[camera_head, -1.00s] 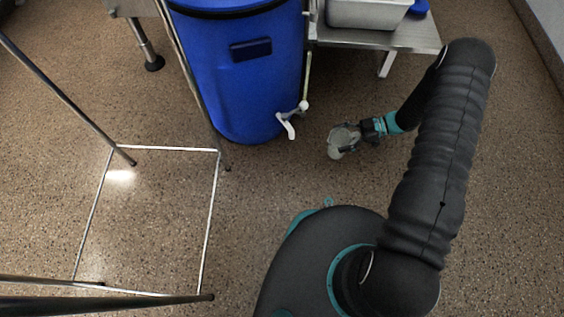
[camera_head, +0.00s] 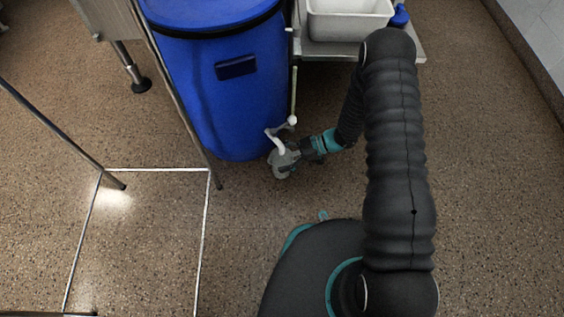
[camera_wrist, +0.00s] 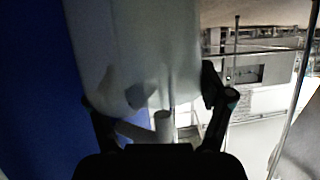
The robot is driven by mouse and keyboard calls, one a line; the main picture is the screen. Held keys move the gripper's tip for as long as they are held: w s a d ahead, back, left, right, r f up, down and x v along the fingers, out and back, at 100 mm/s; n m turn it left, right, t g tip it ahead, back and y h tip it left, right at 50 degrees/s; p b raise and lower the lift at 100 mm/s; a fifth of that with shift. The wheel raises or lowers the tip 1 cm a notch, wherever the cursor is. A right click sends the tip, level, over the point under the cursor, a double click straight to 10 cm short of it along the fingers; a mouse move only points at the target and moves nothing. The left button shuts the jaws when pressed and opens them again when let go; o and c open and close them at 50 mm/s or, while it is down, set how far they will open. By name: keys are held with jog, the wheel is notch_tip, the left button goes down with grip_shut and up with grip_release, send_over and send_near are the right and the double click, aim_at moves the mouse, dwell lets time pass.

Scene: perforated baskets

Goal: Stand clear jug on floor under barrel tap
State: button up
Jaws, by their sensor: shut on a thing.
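The clear jug (camera_head: 281,170) is in my gripper (camera_head: 292,156), close in front of the blue barrel (camera_head: 226,95) at its lower right. My gripper is shut on the jug. In the head view the white tap (camera_head: 277,142) overlaps the top of the jug; how far the jug is off the floor I cannot tell. In the wrist view the pale, translucent jug (camera_wrist: 135,55) fills the middle between my two fingers (camera_wrist: 160,105), with the blue barrel (camera_wrist: 35,80) on the left.
A metal shelf (camera_head: 410,50) with a white tub (camera_head: 347,22) stands right of the barrel. A thin metal frame (camera_head: 205,235) stands on the floor at left, with a table leg (camera_head: 128,62) behind it. The speckled floor (camera_head: 480,220) at right is clear.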

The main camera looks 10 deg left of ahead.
aim_at(282, 162)
jog(key=shift+f+b, duration=0.4)
jog(key=shift+f, duration=1.35)
jog(key=shift+f, duration=0.1)
jog(key=o, duration=1.1)
jog(key=shift+r, duration=0.25)
jog(key=p+v, duration=0.1)
jog(key=v, duration=1.1)
jog(key=shift+f, duration=0.1)
